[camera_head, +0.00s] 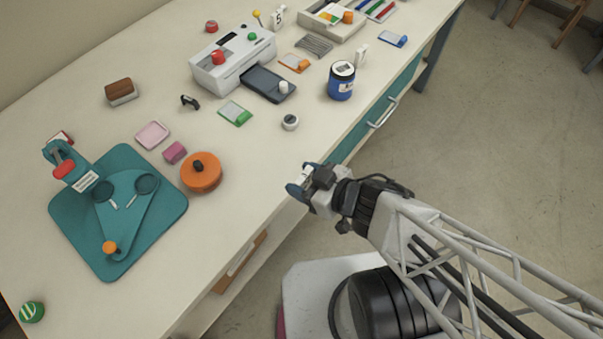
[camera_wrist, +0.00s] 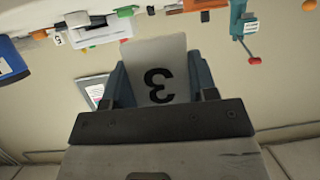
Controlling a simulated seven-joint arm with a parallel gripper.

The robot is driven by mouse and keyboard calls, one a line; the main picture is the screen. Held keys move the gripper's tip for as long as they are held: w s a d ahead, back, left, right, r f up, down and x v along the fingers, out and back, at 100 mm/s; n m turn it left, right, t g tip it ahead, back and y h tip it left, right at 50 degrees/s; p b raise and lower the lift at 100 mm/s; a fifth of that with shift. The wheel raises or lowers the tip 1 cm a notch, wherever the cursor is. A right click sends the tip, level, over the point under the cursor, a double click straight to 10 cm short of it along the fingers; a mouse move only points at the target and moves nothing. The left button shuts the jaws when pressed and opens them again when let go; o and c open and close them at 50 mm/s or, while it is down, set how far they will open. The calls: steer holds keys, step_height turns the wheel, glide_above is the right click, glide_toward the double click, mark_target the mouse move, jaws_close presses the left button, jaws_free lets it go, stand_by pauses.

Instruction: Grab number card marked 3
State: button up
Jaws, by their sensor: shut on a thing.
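The number card marked 3 (camera_wrist: 158,66) is a whitish card with a black 3, seen upside down in the wrist view. It stands between the two blue fingers of my gripper (camera_wrist: 160,88), which is shut on it. In the head view my gripper (camera_head: 303,181) is in front of the table's front edge, with a small white part of the card showing between the fingers. A white card marked 5 (camera_head: 278,16) stands at the back of the table; it also shows in the wrist view (camera_wrist: 57,41).
The cream table (camera_head: 255,165) holds a white laminator (camera_head: 232,60), a blue jar (camera_head: 341,82), an orange round box (camera_head: 201,172) and a teal board (camera_head: 75,225). A teal drawer with a handle (camera_head: 383,112) is under the front edge. Open floor lies to the right.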

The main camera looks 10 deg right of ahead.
steer(key=shift+s+d+r, duration=0.1)
steer(key=shift+s+d, duration=0.1)
steer(key=shift+s, duration=0.3)
steer(key=shift+s+d, duration=0.1)
steer(key=shift+s, duration=0.1)
steer(key=shift+s+d, duration=0.35)
steer(key=shift+s, duration=0.3)
stand_by(0.4)
